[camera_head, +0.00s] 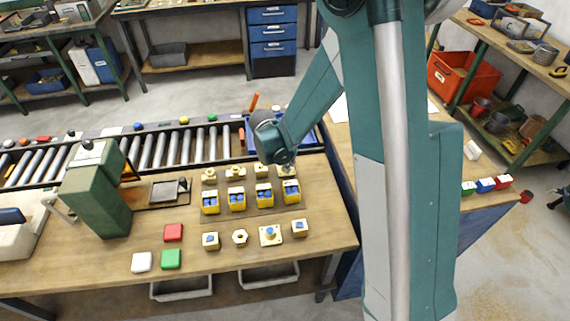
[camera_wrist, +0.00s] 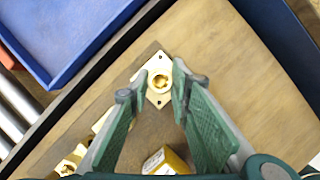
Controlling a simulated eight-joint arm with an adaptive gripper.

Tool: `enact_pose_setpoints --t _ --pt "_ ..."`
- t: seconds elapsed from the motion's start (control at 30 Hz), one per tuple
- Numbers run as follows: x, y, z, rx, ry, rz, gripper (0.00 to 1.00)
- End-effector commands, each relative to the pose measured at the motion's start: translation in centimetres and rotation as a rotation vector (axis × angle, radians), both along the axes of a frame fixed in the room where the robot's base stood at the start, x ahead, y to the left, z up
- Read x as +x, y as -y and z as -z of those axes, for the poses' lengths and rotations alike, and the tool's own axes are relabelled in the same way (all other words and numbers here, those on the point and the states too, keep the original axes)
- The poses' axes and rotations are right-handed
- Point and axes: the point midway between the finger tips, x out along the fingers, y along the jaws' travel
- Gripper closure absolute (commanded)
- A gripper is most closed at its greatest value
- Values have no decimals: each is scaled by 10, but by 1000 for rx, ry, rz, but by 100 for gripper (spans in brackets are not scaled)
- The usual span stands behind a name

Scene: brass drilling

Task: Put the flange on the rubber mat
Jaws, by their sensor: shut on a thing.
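The flange (camera_wrist: 159,80) is a brass piece with a diamond-shaped plate and a round raised hub with a bore. It shows between my fingertips in the wrist view. My gripper (camera_wrist: 150,85) is shut on it; a gap from the table cannot be judged. In the head view my gripper (camera_head: 286,168) is at the right end of the back row of brass parts, and the flange is mostly hidden below it. A darker brown flat patch (camera_wrist: 150,128) lies under the parts; I cannot tell whether it is the rubber mat.
Several yellow bins (camera_head: 237,199) with blue contents stand just in front of my gripper. Brass parts (camera_head: 240,238) form a front row. Red (camera_head: 173,232), white (camera_head: 142,262) and green (camera_head: 171,259) blocks lie left. A green drill press (camera_head: 95,195) stands far left. A blue tray (camera_wrist: 75,35) is behind.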

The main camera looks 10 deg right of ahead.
Motion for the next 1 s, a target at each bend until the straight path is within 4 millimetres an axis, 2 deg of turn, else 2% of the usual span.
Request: enact_pose_setpoints --t 0.53,0.57,0.67,1.0 --pt "0 0 7 0 0 0 100" --pt "0 0 7 0 0 0 77" --pt "0 0 6 0 0 0 64" --pt "0 0 6 0 0 0 64"
